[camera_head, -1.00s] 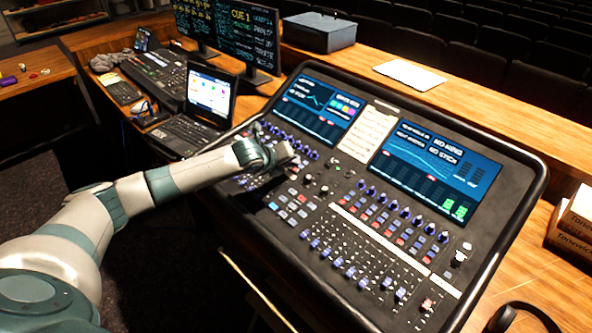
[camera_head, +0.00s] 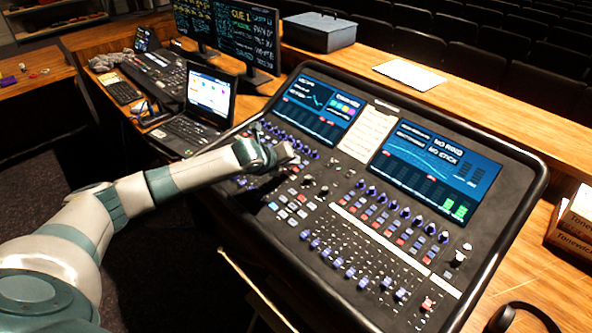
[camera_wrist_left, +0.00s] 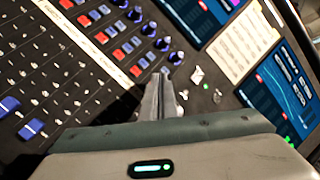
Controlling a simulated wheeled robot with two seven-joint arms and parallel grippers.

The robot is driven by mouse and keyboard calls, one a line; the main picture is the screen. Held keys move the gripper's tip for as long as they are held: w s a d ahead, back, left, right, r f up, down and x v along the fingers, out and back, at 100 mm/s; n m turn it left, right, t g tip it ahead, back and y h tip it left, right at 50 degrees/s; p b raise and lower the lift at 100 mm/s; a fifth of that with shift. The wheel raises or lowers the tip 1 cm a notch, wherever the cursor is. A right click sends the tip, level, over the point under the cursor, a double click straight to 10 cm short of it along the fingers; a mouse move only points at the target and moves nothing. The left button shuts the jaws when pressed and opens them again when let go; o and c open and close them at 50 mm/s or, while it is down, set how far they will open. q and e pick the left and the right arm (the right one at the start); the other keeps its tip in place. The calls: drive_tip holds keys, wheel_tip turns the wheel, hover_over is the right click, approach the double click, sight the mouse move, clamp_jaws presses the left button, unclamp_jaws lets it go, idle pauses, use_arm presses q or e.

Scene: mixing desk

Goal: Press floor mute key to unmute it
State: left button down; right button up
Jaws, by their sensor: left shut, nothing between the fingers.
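The mixing console (camera_head: 322,200) fills the middle and right of the head view, with several keys, knobs and faders on its sloped top. My left gripper (camera_head: 292,160) is over its left middle part. In the left wrist view my left gripper (camera_wrist_left: 161,88) is shut and empty, its fingertips pointing at the panel near a row of blue knobs. A pale key (camera_wrist_left: 197,75) lies just right of the tips. Labels are too small to read, so I cannot tell which key is floor mute. Contact with the panel cannot be made out. My right gripper is not in view.
A laptop (camera_head: 205,105) and a smaller console (camera_head: 155,75) stand left of the mixing console, with monitors (camera_head: 245,38) behind. A grey case (camera_head: 318,32) and paper (camera_head: 409,76) lie on the back ledge. Headphones (camera_head: 522,318) and a cardboard box (camera_head: 572,232) are at the right.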

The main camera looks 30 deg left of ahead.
use_arm(q)
drive_tip(key=shift+f, duration=0.1)
drive_tip(key=shift+f, duration=0.3)
drive_tip(key=shift+f, duration=0.3)
idle(0.7)
drive_tip(key=shift+r+p, duration=0.7)
drive_tip(key=shift+p, duration=0.2)
drive_tip(key=r+p, duration=0.5)
drive_tip(key=shift+s+a, duration=0.1)
drive_tip(key=shift+s, duration=0.15)
drive_tip(key=shift+f, duration=0.1)
idle(0.9)
